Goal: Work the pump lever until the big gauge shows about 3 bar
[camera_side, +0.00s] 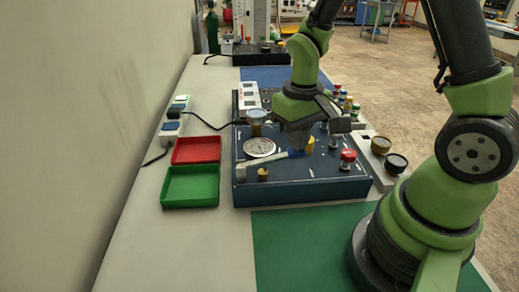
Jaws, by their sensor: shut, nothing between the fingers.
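The big gauge (260,147) is a round white dial lying on the top of the dark blue trainer box (300,190); its needle and numbers are too small to read. What looks like the pump lever (270,159) is a pale bar lying across the panel just in front of the gauge, from the left edge toward the middle. My gripper (299,148) points down over the panel, right of the gauge, close to the lever's right end. It is shut and holds nothing. I cannot tell whether it touches the lever.
A smaller upright gauge (256,121) stands behind the big one. A red knob (347,159) and a yellow knob (263,174) rise from the panel. A red tray (196,150) and a green tray (190,187) lie left.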

